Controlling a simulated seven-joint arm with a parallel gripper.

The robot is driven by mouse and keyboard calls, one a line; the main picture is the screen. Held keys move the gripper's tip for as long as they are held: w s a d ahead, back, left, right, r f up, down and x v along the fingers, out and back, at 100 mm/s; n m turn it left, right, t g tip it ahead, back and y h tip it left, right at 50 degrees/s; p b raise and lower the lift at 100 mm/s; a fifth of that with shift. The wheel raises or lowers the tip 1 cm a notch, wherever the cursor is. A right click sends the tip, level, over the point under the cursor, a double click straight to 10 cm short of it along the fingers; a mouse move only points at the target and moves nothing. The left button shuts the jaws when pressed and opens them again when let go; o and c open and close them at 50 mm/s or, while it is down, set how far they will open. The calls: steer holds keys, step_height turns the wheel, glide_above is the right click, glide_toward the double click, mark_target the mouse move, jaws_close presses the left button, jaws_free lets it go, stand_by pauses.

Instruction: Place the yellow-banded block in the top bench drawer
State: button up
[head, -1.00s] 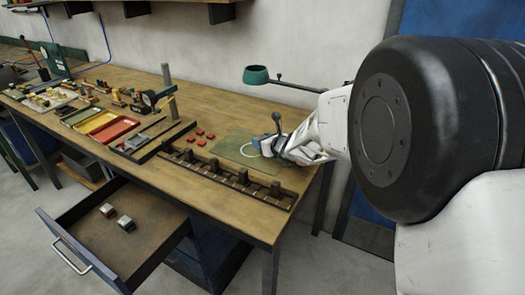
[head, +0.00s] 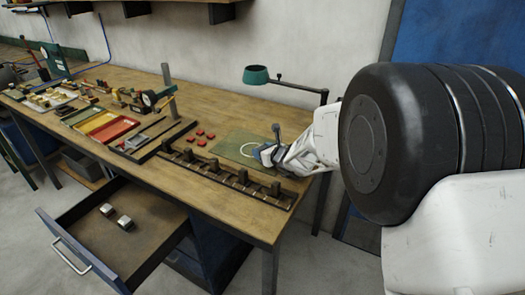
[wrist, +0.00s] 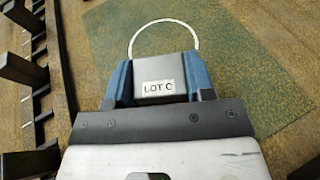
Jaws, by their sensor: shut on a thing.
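My gripper (wrist: 160,85) has blue fingers closed on both sides of a grey block (wrist: 166,67) with a white "LOT C" label. No yellow band shows on the faces I see. I cannot tell the block's height above the mat. The bench drawer (head: 140,250) is pulled open at the lower left, with two small metallic blocks (head: 108,209) (head: 125,222) lying inside near its left side.
The green mat (head: 235,142) bears a white ring outline (head: 249,147) and lies on the workbench (head: 215,105). A dark slotted rack (head: 225,178) runs along the front edge between mat and drawer. Several red pieces (head: 200,133), coloured trays (head: 110,127) and a green-headed lamp (head: 257,75) stand nearby.

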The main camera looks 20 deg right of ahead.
steer(key=o, duration=1.3)
steer(key=shift+o, duration=0.2)
steer(key=shift+r, duration=0.1)
steer(key=shift+s+d+r, duration=0.15)
steer(key=shift+s+r, duration=0.05)
steer(key=shift+s, duration=0.15)
steer(key=v, duration=1.1)
steer(key=shift+d, duration=0.1)
